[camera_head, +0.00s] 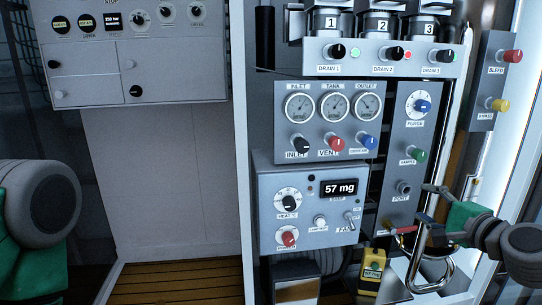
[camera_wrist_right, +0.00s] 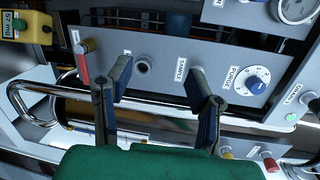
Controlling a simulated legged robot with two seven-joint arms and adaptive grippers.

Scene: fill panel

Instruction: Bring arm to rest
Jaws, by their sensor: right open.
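My right gripper (camera_head: 424,212) is at the right of the head view, in front of the lower part of the grey purge panel (camera_head: 402,155). In the right wrist view its two dark blue fingers stand wide apart, and the gap between them (camera_wrist_right: 160,80) is empty. The round port fitting (camera_wrist_right: 142,66) shows beyond the gap. The fingers appear apart from the panel, though the exact distance is hard to tell. Of my left arm, only a grey and green link (camera_head: 42,205) shows at the left edge; its gripper is out of view.
A curved metal handle (camera_head: 447,275) lies below my right gripper and crosses behind the fingers in the wrist view (camera_wrist_right: 50,86). A red-handled valve (camera_wrist_right: 83,64) is close to one finger. A yellow box (camera_head: 372,268) stands low. The space before the white wall (camera_head: 170,180) is free.

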